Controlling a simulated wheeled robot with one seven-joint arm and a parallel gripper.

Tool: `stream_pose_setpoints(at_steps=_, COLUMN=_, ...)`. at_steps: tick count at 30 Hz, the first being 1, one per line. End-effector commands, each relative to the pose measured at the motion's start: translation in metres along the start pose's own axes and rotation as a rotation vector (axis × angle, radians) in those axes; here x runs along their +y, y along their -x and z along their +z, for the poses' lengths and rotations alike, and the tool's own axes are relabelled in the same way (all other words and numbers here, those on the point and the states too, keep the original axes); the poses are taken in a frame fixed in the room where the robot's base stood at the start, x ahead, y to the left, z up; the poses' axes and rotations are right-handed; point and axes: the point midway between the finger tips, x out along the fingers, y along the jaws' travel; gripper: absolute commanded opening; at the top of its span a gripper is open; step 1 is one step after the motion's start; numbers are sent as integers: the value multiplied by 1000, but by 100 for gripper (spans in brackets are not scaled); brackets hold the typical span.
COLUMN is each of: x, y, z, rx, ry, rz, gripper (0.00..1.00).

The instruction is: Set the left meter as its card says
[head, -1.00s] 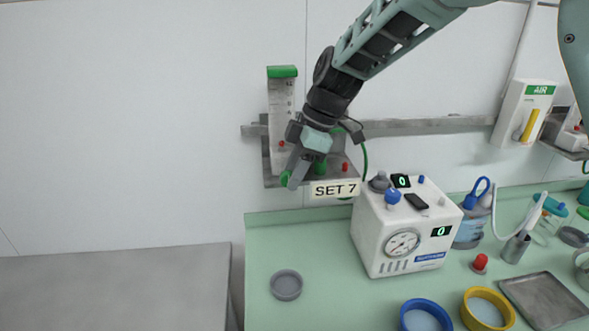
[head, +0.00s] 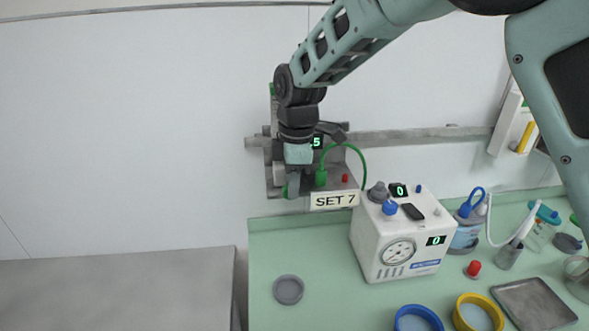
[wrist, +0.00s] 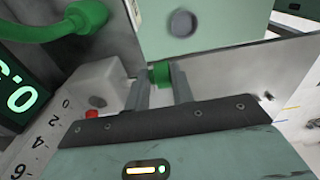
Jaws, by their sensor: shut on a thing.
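The left meter (head: 279,174) is on the wall plate and is mostly hidden behind my arm in the head view. Its card (head: 334,200) reads "SET 7". My gripper (head: 292,188) points down at the meter's base. In the wrist view its two fingers (wrist: 163,88) are shut on the green knob (wrist: 160,74). A lit green display (head: 317,142) beside my wrist ends in a digit like 5. It also shows, cut off, in the wrist view (wrist: 18,97). The printed scale (wrist: 48,138) shows 0, 2, 4, 6; its float level is hidden.
A green hose (head: 362,160) arches just right of my gripper. A white pump unit (head: 400,245) stands below on the green counter (head: 330,290). A metal rail (head: 420,135) runs along the wall. The wall at left is clear.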

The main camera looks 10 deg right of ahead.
Motion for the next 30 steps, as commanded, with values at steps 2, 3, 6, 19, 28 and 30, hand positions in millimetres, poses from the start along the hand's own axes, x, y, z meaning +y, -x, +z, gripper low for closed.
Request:
stream_pose_setpoints(at_steps=2, x=-5, y=4, z=-5, rx=-81, ry=9, rz=-16, gripper=1)
stream_pose_setpoints(at_steps=3, x=-5, y=4, z=-5, rx=-119, ry=8, rz=-16, gripper=1)
stream_pose_setpoints(at_steps=6, x=-5, y=3, z=-8, rx=-214, ry=8, rz=-14, gripper=1)
stream_pose_setpoints(at_steps=19, x=-5, y=-4, z=-17, rx=-622, ry=8, rz=-13, gripper=1)
stream_pose_setpoints(at_steps=28, x=-5, y=-12, z=-23, rx=-905, ry=8, rz=-12, gripper=1)
stream_pose_setpoints(at_steps=30, x=-5, y=-15, z=-23, rx=-971, ry=8, rz=-13, gripper=1)
